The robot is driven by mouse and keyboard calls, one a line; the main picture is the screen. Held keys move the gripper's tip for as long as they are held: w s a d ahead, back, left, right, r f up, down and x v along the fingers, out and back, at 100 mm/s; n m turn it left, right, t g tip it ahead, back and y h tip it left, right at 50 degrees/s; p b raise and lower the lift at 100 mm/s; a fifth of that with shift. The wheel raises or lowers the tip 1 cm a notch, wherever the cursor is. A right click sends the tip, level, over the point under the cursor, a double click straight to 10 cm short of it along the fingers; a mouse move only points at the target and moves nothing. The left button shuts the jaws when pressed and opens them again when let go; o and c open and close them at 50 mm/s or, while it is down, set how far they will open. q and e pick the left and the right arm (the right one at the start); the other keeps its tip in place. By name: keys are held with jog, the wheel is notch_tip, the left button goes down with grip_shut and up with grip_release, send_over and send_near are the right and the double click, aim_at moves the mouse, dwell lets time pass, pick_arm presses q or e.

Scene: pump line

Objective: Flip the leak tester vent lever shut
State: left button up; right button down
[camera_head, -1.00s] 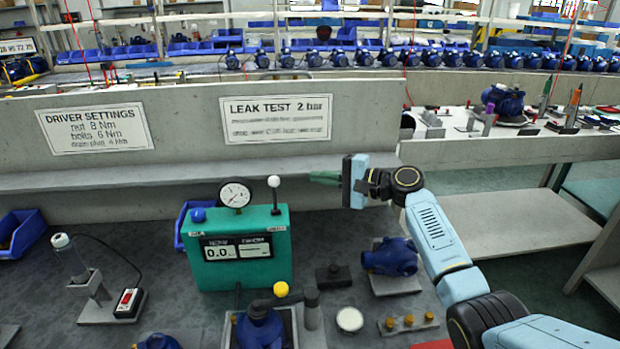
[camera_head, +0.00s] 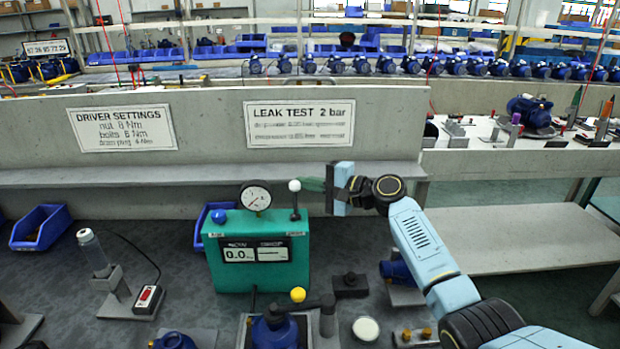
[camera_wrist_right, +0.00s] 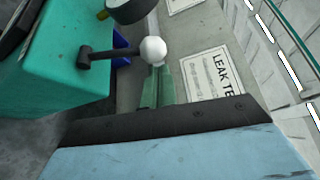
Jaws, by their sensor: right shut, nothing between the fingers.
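The leak tester is a teal box (camera_head: 228,275) with a round gauge (camera_head: 256,197) on top and a display on its front. Its vent lever is a dark stem with a white ball knob (camera_head: 295,186), standing upright at the box's top right. In the right wrist view the white knob (camera_wrist_right: 153,49) and the dark stem (camera_wrist_right: 105,53) show clearly. My right gripper (camera_head: 313,185) is shut and empty, with its green fingertips just right of the knob. In the wrist view the fingertips (camera_wrist_right: 157,85) reach the knob's edge; I cannot tell whether they touch. My left gripper is out of view.
A blue button (camera_head: 218,216) sits at the tester's top left. A yellow-knobbed lever (camera_head: 298,295) and a blue pump stand in front. A grey ledge (camera_head: 200,177) and wall with signs run behind. A blue bin (camera_head: 41,228) is at left.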

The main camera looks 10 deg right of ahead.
jog(key=shift+s, duration=0.25)
dwell(0.4)
jog(key=shift+s+a, duration=0.1)
jog(key=shift+s+r+n+t+b, duration=0.2)
jog(key=shift+n+t+b, duration=0.1)
jog(key=shift+b, duration=0.3)
